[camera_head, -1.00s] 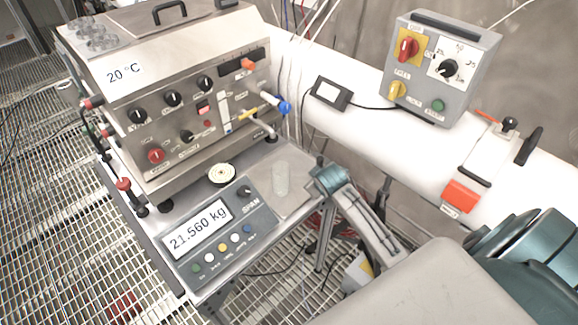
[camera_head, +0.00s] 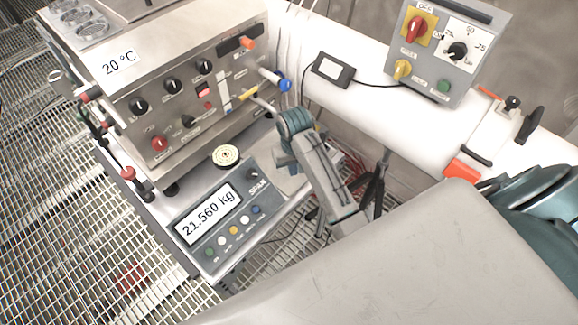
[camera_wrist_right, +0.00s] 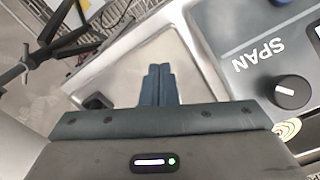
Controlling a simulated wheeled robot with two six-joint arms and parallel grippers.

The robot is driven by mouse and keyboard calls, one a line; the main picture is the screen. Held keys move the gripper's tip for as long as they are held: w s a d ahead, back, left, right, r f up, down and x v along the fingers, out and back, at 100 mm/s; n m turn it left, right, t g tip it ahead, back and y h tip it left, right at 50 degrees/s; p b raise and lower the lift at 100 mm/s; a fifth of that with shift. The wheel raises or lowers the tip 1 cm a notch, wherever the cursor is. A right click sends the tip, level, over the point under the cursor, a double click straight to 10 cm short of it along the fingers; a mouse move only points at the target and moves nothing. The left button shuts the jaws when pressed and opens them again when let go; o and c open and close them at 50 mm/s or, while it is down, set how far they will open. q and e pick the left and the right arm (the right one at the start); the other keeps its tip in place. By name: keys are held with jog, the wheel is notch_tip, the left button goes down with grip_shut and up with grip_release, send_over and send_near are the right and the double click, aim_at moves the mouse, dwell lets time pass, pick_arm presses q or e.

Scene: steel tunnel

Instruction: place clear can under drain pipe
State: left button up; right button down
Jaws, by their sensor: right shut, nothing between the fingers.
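The clear can is not visible in the head view now; my right arm covers the part of the scale plate (camera_head: 290,183) where it stood. I cannot make it out in the right wrist view either. The drain pipe (camera_head: 264,104) juts from the front of the steel machine, below a blue-handled valve (camera_head: 283,85). My right gripper (camera_head: 285,161) is over the scale plate, in front of the drain pipe. In the right wrist view its two dark fingers (camera_wrist_right: 158,70) are together and empty above the bare plate (camera_wrist_right: 113,78). My left gripper is out of view.
The scale display (camera_head: 209,215) reads 21.560 kg. A round cream-coloured disc (camera_head: 226,156) lies beside its panel. Clear round containers (camera_head: 78,18) sit on top of the machine (camera_head: 130,100). A thick white pipe (camera_head: 400,125) with a grey control box (camera_head: 448,52) runs behind.

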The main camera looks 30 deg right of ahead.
notch_tip(320, 180, down, 4)
jog(key=shift+r+p, duration=0.2)
jog(key=shift+p, duration=0.35)
jog(key=w, duration=0.1)
jog(key=w+p, duration=0.1)
jog(key=w+f, duration=0.1)
jog(key=shift+w+d+p, duration=0.2)
jog(key=shift+d+p, duration=0.1)
jog(key=shift+p, duration=0.05)
jog(key=shift+w+f, duration=0.1)
jog(key=shift+w, duration=0.25)
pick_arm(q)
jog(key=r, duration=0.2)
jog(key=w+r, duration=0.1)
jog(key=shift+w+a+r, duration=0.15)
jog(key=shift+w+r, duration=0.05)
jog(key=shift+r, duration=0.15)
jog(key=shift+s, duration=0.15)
